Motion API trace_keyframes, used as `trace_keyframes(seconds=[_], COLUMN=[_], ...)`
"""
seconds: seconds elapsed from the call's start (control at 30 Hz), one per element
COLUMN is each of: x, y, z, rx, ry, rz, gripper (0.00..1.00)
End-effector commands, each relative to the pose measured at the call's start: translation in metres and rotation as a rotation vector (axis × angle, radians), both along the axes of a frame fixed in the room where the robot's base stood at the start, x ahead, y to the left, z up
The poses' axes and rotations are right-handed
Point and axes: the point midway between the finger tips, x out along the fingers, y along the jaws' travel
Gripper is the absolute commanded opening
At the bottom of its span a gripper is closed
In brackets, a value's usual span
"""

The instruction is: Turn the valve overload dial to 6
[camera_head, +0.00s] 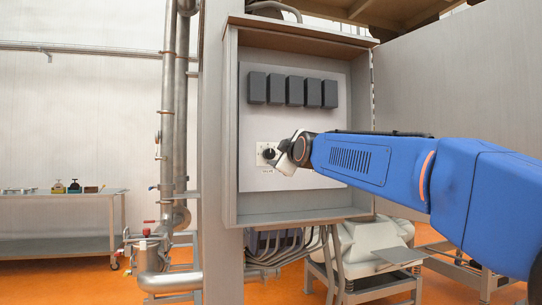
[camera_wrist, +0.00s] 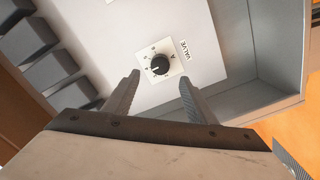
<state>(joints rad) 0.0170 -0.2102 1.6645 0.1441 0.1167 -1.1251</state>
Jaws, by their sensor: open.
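The valve overload dial (camera_wrist: 160,65) is a round black knob on a small white square plate with marks around it. A label reading VALVE (camera_wrist: 186,50) sits beside it in the wrist view. In the head view the dial (camera_head: 268,153) shows just left of my gripper (camera_head: 283,160). In the wrist view my gripper (camera_wrist: 158,88) is open, with one finger low on each side of the dial and nothing between them. The fingers appear apart from the knob. The numbers on the plate are too small to read.
The dial is on the white panel (camera_head: 300,115) inside an open grey cabinet (camera_head: 230,120). Several dark blocks (camera_head: 293,90) stick out in a row above it. The cabinet's side walls and lower ledge (camera_head: 290,216) enclose the panel. Pipes (camera_head: 168,110) stand to the left.

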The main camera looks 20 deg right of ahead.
Motion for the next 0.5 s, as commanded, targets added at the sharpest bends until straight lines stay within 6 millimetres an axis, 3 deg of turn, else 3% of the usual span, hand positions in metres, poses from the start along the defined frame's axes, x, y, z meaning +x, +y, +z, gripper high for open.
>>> trace_keyframes(seconds=[0.5], x=[0.077], y=[0.0], z=[-0.001], rx=[-0.001], ry=[0.001], rz=[0.0], gripper=[0.51])
